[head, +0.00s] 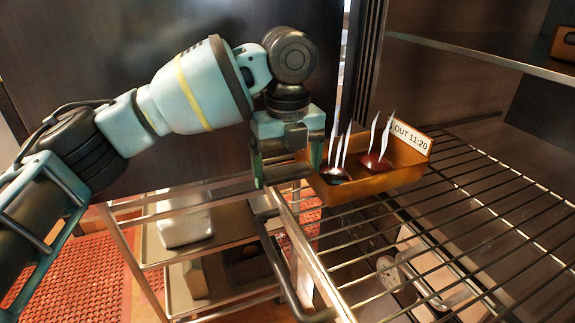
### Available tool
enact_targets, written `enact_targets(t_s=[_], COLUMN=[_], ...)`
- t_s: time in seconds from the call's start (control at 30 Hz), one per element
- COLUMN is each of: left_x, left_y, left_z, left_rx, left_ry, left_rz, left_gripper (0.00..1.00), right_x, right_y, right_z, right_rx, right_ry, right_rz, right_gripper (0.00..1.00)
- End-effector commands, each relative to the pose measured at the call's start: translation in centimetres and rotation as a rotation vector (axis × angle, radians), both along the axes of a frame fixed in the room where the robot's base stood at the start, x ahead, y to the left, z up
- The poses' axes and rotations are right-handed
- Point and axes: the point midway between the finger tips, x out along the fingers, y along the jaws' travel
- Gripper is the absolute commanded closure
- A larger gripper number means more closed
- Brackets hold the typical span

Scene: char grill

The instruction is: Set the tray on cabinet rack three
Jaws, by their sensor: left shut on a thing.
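My left gripper (288,168) is shut on the near left end of a small orange-brown tray (372,187). I cannot tell whether the tray touches the rack. The rack's number is not visible. My right gripper is not in view.
A solid shelf (480,52) runs above the wire rack, with a brown container (564,44) at its right end. Below the rack is a light metal pan (440,275). A metal cart (215,235) with a white container (184,220) stands at left. The rack's right part is bare.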

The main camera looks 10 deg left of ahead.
Motion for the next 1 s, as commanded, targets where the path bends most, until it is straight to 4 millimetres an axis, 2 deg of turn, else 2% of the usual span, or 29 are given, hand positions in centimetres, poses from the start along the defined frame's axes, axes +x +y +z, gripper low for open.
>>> enact_targets(t_s=[0.03,0.1,0.13,0.47,0.57,0.77,0.9,1.0], left_x=[0.0,0.0,0.0,0.0,0.1,0.1,-0.1,-0.1], left_y=[0.0,0.0,0.0,0.0,-0.1,-0.1,0.0,0.0], left_z=[0.0,0.0,0.0,0.7,2.0,5.9,9.0,10.6], left_rx=[0.000,0.000,0.000,0.000,-0.002,-0.002,0.001,0.001], left_ry=[-0.001,-0.001,-0.001,-0.001,-0.003,-0.002,-0.007,-0.005], left_rz=[0.000,0.000,0.000,0.000,0.001,0.000,0.002,0.001], left_gripper=[0.10,0.01,0.00,0.00,0.00,0.00,0.00,0.00], right_x=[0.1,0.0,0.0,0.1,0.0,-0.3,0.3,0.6], right_y=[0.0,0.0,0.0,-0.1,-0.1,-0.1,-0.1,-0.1], right_z=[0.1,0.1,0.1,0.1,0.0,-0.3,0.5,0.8], right_rx=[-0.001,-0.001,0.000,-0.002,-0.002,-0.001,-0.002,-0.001], right_ry=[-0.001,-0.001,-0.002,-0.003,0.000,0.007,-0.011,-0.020], right_rz=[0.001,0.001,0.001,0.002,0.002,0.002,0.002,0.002], right_gripper=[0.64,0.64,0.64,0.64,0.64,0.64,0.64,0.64])
